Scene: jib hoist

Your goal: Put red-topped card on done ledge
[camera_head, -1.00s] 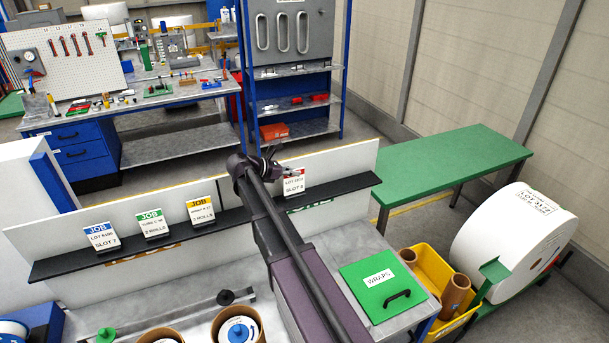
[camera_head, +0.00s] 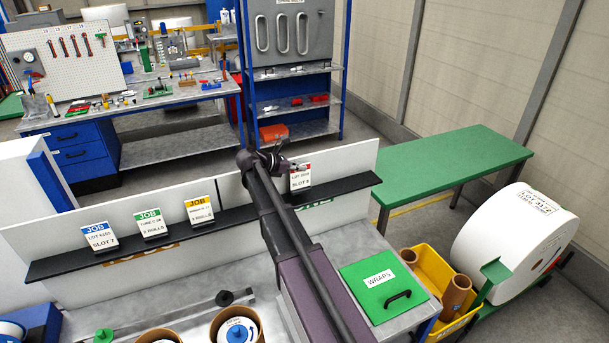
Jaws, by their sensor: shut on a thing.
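The red-topped card (camera_head: 300,178) stands at the right part of the black ledge, in front of the white board. Its lettering includes "SLOT". My gripper (camera_head: 292,167) is at the card's upper edge, shut on it; my wrist partly hides the fingers. The card looks upright, its lower edge at or just above the ledge; I cannot tell if it touches. The done ledge (camera_head: 340,186) is the right stretch of the black shelf, with green lettering below it partly hidden by my arm.
Blue (camera_head: 98,237), green (camera_head: 152,224) and yellow (camera_head: 199,210) job cards stand on the ledge's left part. A green WRAPS lid (camera_head: 382,286) lies on the bench at right. A yellow bin (camera_head: 433,284) and large white roll (camera_head: 512,243) stand beyond it. The ledge's right end is free.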

